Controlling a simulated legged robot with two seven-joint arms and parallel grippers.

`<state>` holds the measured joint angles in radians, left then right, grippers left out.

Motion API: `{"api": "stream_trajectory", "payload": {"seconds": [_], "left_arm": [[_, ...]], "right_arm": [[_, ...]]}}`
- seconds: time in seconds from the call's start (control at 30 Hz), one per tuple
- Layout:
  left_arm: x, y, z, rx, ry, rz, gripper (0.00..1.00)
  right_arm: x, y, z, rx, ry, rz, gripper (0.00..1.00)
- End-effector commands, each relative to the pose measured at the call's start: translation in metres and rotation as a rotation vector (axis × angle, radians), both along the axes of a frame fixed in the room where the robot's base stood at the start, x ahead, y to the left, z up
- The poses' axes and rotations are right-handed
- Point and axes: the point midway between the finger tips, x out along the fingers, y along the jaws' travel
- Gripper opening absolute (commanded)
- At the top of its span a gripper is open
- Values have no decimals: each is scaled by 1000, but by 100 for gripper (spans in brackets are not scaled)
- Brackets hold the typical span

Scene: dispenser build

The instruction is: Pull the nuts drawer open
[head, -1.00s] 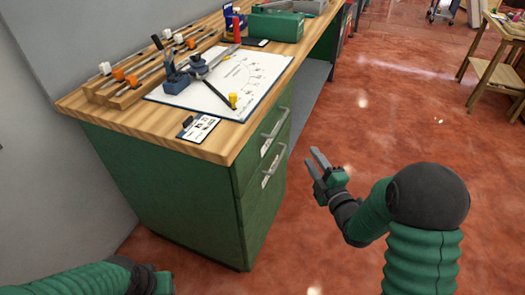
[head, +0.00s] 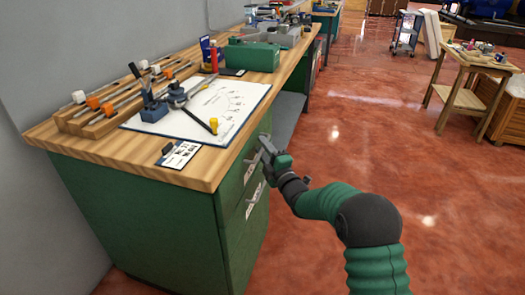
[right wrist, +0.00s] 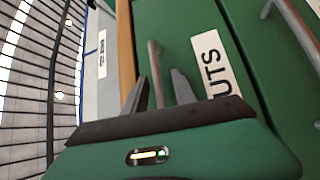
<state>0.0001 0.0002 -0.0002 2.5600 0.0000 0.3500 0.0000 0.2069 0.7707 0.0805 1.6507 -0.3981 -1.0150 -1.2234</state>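The nuts drawer (right wrist: 180,20) is a green front just under the wooden top, with a white label (right wrist: 214,62) reading "UTS" in the visible part. It looks closed. Its grey bar handle (right wrist: 153,60) shows in the right wrist view. My right gripper (right wrist: 160,85) is open, with one finger on each side of the handle bar; I cannot tell whether either touches it. In the head view my right gripper (head: 266,147) is at the upper drawer front and hides part of it. My left gripper is not in view.
A lower drawer handle (head: 256,196) sits below. The wooden benchtop (head: 110,152) holds a white board (head: 205,122), clamps, a label card (head: 181,155) and a green box (head: 262,57). The red floor (head: 330,140) right of the cabinet is clear.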

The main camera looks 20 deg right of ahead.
Motion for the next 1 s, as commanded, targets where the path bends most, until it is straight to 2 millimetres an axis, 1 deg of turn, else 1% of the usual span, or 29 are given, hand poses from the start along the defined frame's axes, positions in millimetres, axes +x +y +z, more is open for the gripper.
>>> {"api": "stream_trajectory", "payload": {"seconds": [0.1,0.27,0.37,0.5,0.53,1.0], "left_arm": [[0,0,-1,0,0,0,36],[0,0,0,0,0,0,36],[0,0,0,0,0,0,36],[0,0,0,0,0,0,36],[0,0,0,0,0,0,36],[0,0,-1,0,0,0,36]], "right_arm": [[3,1,1,0,0,0,33],[3,0,1,0,1,0,33],[3,0,0,0,1,0,21],[3,0,0,0,1,0,2],[3,1,0,0,1,0,0],[3,2,-2,-1,5,3,0]]}}
